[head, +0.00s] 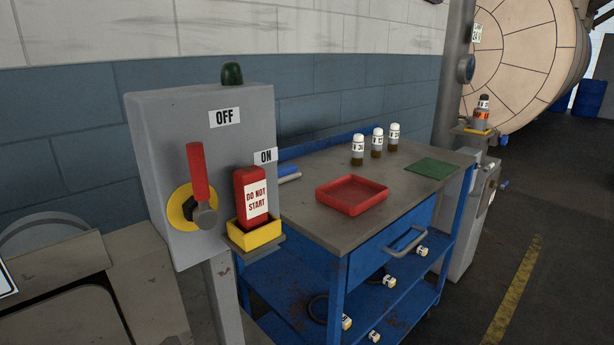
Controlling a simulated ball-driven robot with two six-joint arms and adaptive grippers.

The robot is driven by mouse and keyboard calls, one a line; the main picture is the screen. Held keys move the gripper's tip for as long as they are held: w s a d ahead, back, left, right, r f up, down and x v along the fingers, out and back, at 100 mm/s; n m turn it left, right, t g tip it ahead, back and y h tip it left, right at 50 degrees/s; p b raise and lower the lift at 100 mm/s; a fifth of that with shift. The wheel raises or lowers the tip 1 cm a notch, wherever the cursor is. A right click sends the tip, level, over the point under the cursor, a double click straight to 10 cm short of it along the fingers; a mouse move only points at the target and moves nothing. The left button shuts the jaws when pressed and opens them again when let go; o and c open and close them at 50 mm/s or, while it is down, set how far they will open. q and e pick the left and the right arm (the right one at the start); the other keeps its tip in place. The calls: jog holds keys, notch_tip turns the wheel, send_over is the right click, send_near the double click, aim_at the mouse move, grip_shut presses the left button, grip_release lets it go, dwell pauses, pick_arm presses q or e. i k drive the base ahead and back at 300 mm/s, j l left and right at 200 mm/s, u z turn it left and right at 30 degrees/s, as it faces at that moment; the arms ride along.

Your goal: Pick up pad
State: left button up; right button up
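A flat green pad (432,168) lies on the grey top of the blue cart (315,222), near its right back corner. Nothing covers it. Neither of my grippers is in view, so I cannot see whether they are open or shut.
A red tray (352,208) lies left of the pad. Several small bottles (377,142) stand behind it. A blue and white object (288,174) lies at the cart's left back. A grey switch box (222,135) with a red lever (197,173) and yellow holder (257,236) stands left.

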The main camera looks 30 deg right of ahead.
aim_at(287, 171)
jog(key=k+l+z, duration=0.1)
jog(key=l+z, duration=0.2)
jog(key=k+l+z, duration=0.15)
jog(key=z, duration=0.15)
jog(key=u, duration=1.65)
jog(key=z, duration=1.65)
jog(key=i+l, duration=0.15)
jog(key=l, duration=0.2)
jog(key=i+l+u, duration=0.1)
jog(key=l, duration=0.25)
jog(key=i+l, duration=0.25)
jog(key=i+l+u, duration=0.1)
jog(key=l, duration=0.35)
jog(key=i+l, duration=0.2)
jog(key=l, duration=0.15)
jog(key=i+l+u, duration=0.1)
jog(key=l, duration=0.3)
jog(key=i, duration=0.05)
